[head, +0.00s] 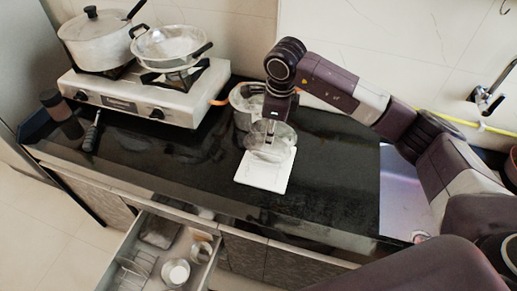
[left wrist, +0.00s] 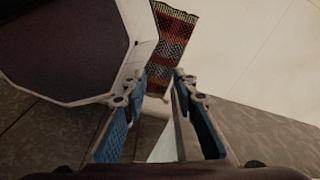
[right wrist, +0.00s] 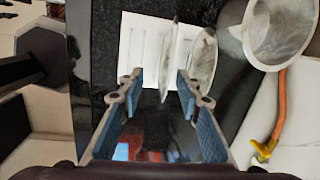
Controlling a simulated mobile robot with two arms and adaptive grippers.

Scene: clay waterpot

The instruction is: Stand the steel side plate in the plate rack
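A white flat piece (head: 262,176), which looks like the base of the plate rack, lies on the black counter; it also shows in the right wrist view (right wrist: 145,45). Two thin greyish plates stand near its far end. One plate (right wrist: 166,62) is seen nearly edge-on, in line with the gap between my right fingertips. The other plate (right wrist: 204,60) is just right of it, tilted. I cannot tell which is the steel side plate. My right gripper (right wrist: 160,85) is open above the rack; contact with the plate is unclear. My left gripper (left wrist: 160,75) is open and empty, away from the counter.
A metal pot (head: 243,98) stands behind the rack. An open drawer (head: 165,238) with crockery juts out in front. The counter right of the rack is clear.

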